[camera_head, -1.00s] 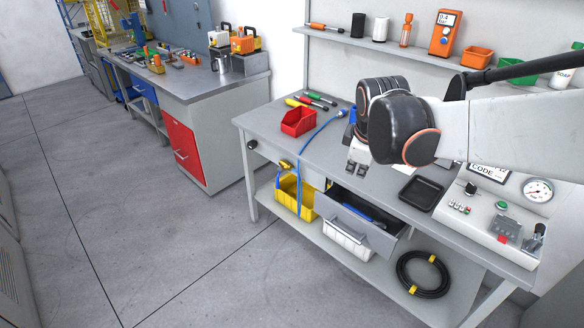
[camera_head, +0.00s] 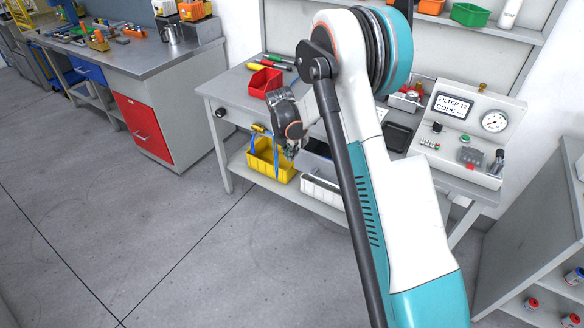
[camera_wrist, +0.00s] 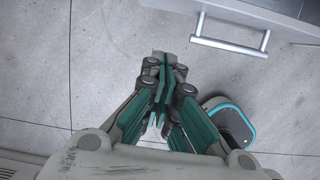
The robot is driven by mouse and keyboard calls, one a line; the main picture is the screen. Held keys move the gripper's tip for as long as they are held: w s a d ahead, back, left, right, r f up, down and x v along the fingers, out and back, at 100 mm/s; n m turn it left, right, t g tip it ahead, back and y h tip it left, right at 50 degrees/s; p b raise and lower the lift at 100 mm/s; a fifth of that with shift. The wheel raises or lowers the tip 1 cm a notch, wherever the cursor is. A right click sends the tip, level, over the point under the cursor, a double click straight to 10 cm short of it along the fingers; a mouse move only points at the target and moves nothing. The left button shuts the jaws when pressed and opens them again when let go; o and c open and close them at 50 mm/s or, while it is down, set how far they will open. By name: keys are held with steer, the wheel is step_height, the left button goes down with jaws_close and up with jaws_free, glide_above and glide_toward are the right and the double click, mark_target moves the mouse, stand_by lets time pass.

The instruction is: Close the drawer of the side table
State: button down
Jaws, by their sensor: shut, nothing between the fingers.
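The side table (camera_head: 232,90) is the grey bench with a lower shelf. Its grey drawer (camera_head: 318,161) stands out below the tabletop in the head view, largely hidden behind my arm. In the wrist view, the drawer front (camera_wrist: 285,14) and its silver bar handle (camera_wrist: 230,44) are at the top right. My gripper (camera_wrist: 168,70) is shut and empty, pointing toward the picture's top, left of the handle and apart from it in the picture. In the head view my gripper (camera_head: 290,151) is just left of the drawer; its fingertips are hard to make out.
A yellow bin (camera_head: 270,162) and a white bin (camera_head: 322,192) stand on the lower shelf. A red bin (camera_head: 265,82), a black tray (camera_head: 397,136) and a control panel (camera_head: 465,135) are on top. A shelf unit (camera_head: 540,235) stands at right. The floor in front is clear.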

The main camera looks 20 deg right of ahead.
mark_target(309, 153)
steer(key=shift+n, duration=0.3)
steer(key=w+d+f+b, duration=0.1)
steer(key=f, duration=0.2)
steer(key=w+d+f+b, duration=0.1)
steer(key=d+f+b, duration=0.1)
steer(key=f, duration=0.2)
steer(key=w+d+f+b, duration=0.1)
steer(key=w+f+b, duration=0.1)
steer(key=f, duration=0.2)
steer(key=shift+w+d, duration=0.1)
steer(key=shift+d, duration=0.3)
steer(key=w+d, duration=0.1)
steer(key=d, duration=0.1)
steer(key=w+d, duration=0.4)
steer(key=shift+d, duration=0.15)
steer(key=shift+s, duration=0.1)
